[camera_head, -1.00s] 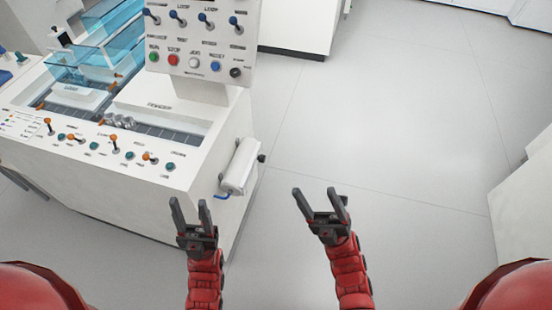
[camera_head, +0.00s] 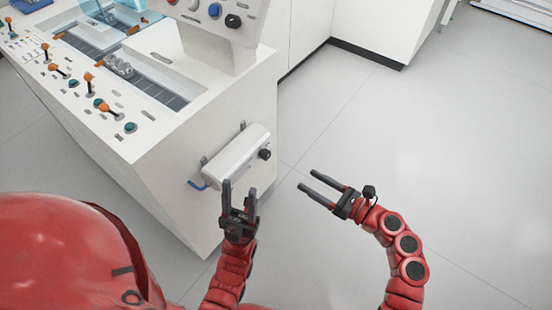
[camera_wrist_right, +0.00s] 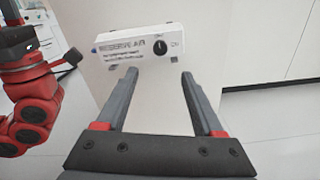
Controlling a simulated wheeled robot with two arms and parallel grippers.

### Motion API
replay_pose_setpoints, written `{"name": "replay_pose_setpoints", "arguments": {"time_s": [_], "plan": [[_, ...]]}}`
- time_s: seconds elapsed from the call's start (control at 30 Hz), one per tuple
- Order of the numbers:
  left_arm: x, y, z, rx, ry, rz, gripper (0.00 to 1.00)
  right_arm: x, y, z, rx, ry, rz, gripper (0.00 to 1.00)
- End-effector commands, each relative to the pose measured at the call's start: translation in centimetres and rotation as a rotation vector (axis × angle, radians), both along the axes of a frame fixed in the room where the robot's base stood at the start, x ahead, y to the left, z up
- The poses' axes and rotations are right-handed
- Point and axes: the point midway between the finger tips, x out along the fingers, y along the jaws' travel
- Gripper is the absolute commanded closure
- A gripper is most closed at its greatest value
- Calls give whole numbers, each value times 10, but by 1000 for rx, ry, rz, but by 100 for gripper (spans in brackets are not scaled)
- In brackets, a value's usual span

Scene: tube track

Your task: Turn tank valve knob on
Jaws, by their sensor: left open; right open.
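A white tank (camera_head: 237,154) is mounted on the side wall of the white machine. Its black knob (camera_head: 264,154) is on the right end, and a blue piece (camera_head: 198,185) shows at the lower left. In the right wrist view the tank (camera_wrist_right: 138,45) has printed text, and the knob (camera_wrist_right: 160,47) lies ahead between the open fingers, apart from them. My left gripper (camera_head: 239,192) is open and empty, just in front of and below the tank. My right gripper (camera_head: 328,187) is open, right of the knob, its fingers pointing left. It also shows in the right wrist view (camera_wrist_right: 158,85).
The white machine (camera_head: 160,110) carries several orange levers and teal buttons on its top panel. A raised control panel (camera_head: 215,15) stands above it. White cabinets (camera_head: 375,30) stand behind. The grey floor (camera_head: 460,140) on the right is clear.

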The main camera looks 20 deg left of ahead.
Motion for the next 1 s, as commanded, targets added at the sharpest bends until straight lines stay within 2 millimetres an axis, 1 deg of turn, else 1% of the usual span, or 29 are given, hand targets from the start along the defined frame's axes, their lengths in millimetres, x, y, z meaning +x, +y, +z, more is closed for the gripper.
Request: {"name": "replay_pose_setpoints", "arguments": {"time_s": [0.03,0.3,0.5,0.6,0.7,1.0], "plan": [[0,0,-1,0,0,0,50,4,13,1,4,-1,4,31],[0,0,-4,0,0,0,50,26,74,1,6,2,5,31],[0,0,-7,0,0,0,50,39,109,0,4,3,0,31],[0,0,-8,0,0,0,50,43,120,-1,4,4,2,31],[0,0,-8,0,0,0,50,45,125,0,4,3,2,31],[0,0,-8,0,0,0,50,46,128,0,2,2,1,31]]}}
